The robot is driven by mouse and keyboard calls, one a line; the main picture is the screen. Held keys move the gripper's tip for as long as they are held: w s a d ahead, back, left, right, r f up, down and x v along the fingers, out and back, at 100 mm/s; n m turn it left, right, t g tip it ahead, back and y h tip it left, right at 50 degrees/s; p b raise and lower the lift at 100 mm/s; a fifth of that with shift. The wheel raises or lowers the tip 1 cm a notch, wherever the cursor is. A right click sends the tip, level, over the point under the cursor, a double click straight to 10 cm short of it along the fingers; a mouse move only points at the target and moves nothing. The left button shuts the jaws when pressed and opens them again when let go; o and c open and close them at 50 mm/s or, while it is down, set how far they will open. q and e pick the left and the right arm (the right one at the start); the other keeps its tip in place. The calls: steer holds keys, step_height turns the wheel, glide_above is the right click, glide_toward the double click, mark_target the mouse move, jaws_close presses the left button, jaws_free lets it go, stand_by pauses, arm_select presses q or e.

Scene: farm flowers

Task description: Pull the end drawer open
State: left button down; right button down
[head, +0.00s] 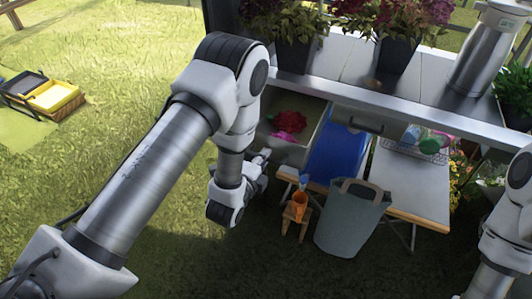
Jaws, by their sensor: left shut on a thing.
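The end drawer (299,151) is under the left end of the metal-topped bench and stands open. Red and pink flowers (289,123) show inside it. My left gripper (264,158) is at the drawer's front, at its left side, and is shut on what appears to be the drawer handle. The fingertips and the handle are small and partly hidden by my wrist. Part of my right arm shows at the right edge, but its gripper is out of view.
Potted flowers (396,55) and a metal can (484,52) stand on the bench (340,62). Another drawer (358,119) appears shut. A grey-green bag (349,222), a small wooden stool (295,222) and a folding table (412,182) stand right of my gripper. Grass in front is clear.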

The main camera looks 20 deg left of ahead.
arm_select(q)
steer(key=c, duration=1.2)
jaws_free()
steer(key=v, duration=0.7)
steer(key=shift+s, duration=0.25)
steer(key=shift+r, duration=0.1)
